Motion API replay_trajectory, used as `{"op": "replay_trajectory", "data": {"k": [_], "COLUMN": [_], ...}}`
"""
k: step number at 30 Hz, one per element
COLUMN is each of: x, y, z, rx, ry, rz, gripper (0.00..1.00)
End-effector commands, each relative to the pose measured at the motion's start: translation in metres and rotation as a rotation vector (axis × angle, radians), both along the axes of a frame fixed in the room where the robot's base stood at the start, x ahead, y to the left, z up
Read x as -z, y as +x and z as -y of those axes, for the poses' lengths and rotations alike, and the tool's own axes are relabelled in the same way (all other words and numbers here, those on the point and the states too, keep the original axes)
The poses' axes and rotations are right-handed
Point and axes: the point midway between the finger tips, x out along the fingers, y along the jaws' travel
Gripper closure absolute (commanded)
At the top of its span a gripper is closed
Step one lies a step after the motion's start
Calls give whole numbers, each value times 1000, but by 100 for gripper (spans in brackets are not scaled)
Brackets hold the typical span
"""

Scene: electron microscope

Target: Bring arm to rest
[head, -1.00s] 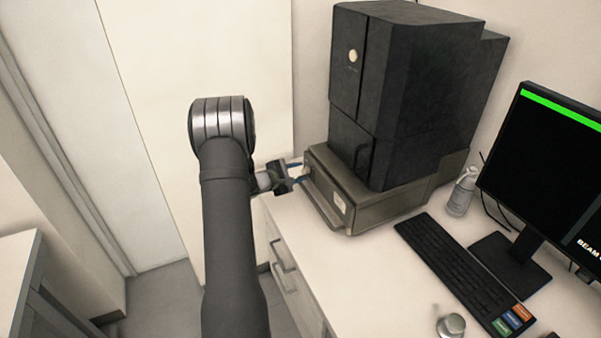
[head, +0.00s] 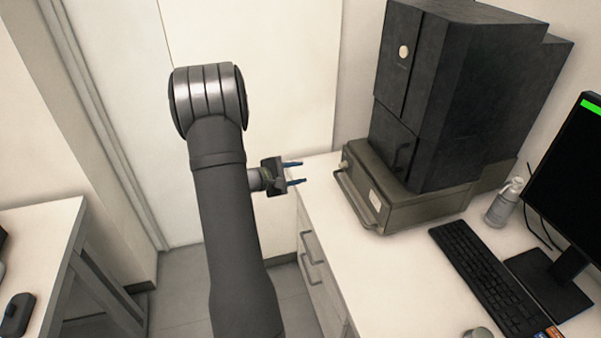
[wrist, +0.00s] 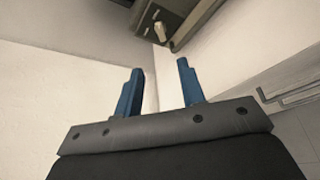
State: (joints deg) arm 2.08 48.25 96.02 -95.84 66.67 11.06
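My gripper (head: 296,173) is open and empty, with its two blue fingers apart and pointing right in the head view. It is just left of the white bench (head: 318,172), near its back left corner. The wrist view shows the same two blue fingers (wrist: 160,92) spread with nothing between them. My dark grey arm fills the middle of the head view.
The black microscope (head: 450,90) stands on a grey-green base unit (head: 400,205) on the bench, to the right of my gripper. A keyboard (head: 490,280), a bottle (head: 503,203) and a monitor (head: 575,190) are farther right. A white table (head: 45,235) with a small black object (head: 17,314) is at left.

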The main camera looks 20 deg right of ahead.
Motion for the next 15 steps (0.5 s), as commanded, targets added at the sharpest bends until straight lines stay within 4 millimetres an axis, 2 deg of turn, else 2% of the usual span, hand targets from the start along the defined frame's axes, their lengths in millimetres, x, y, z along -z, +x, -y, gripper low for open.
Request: {"op": "replay_trajectory", "data": {"k": [8,11,15], "x": [1,4,10], "y": [1,3,9], "z": [3,12,33], "rx": [1,1,3], "ry": [1,0,0], "rz": [0,0,0], "gripper": [64,64,64]}}
